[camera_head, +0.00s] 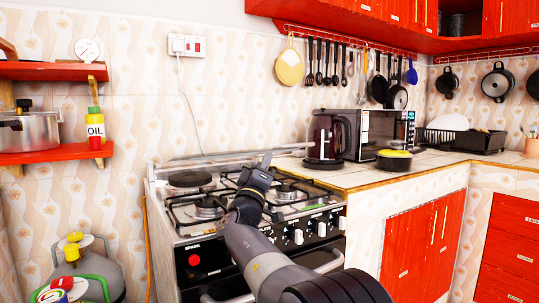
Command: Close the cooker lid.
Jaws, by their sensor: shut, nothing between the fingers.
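The cooker (330,222) stands against the tiled wall, with its burners and black pan grates showing. A thin pale bar (215,158) runs along its back edge. It looks like part of the lid, but the lid's panel is hard to make out and I cannot tell its exact angle. My gripper (265,160) is shut and empty. It is over the back half of the cooktop, its fingertips pointing to the back, close to the bar in the picture. I cannot tell whether they touch. My arm hides part of the cooktop and front.
A dark kettle (325,138), a microwave (372,133) and a yellow-topped pot (394,160) stand on the counter to the right. A red shelf (60,153) with a pot and an oil bottle is at left. A gas cylinder (82,262) stands on the lower left.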

